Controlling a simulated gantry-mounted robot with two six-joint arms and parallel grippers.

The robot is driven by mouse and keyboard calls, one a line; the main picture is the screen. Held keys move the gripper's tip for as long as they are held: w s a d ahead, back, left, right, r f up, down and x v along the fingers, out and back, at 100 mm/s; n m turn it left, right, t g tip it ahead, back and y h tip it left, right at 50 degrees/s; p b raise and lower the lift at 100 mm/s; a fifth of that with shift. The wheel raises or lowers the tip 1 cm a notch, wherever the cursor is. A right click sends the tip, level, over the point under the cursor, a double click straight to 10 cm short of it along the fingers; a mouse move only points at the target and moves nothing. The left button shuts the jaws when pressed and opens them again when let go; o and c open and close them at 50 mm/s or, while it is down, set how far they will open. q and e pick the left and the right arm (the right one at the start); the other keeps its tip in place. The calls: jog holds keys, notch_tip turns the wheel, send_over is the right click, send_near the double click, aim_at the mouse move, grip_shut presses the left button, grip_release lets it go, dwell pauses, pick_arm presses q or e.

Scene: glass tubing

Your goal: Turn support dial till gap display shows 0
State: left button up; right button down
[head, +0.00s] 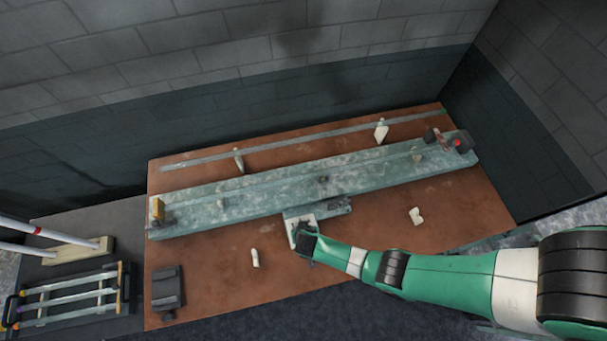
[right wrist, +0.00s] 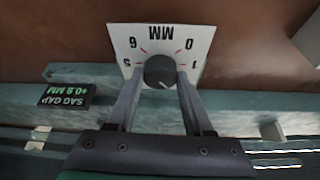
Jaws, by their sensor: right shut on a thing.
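The support dial (right wrist: 159,71) is a dark round knob on a white plate marked MM with numbers around it. The plate (right wrist: 201,40) appears upside down in the right wrist view, and in the head view it stands at the bench's front middle (head: 292,221). My right gripper (right wrist: 160,80) is shut on the dial, one finger on each side. The gap display (right wrist: 66,95) is a black panel with green text, upside down, reading SAG GAP and about +0.9 MM; the last digit is hard to tell. My left gripper is not in view.
A long green beam (head: 245,201) lies across the brown table (head: 390,225). Small pale pieces (head: 255,258) (head: 416,215) stand in front of it. A dark block (head: 167,290) sits at the front left. A rack with glass tubes (head: 75,300) is at far left.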

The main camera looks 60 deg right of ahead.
jog(key=shift+m+g, duration=0.3)
jog(key=shift+m, duration=0.6)
jog(key=shift+w+a+m+g+h, duration=0.15)
jog(key=shift+m+g+h, duration=0.2)
jog(key=shift+m, duration=0.55)
jog(key=m, duration=0.1)
jog(key=m+g, duration=0.1)
jog(key=shift+f+m, duration=0.2)
jog(key=shift+m, duration=0.1)
jog(key=shift+m+g+b, duration=0.25)
jog(key=shift+m+b, duration=0.25)
jog(key=shift+m, duration=0.2)
jog(key=shift+r, duration=0.1)
jog(key=shift+c, duration=1.4)
grip_release()
jog(key=shift+r, duration=0.1)
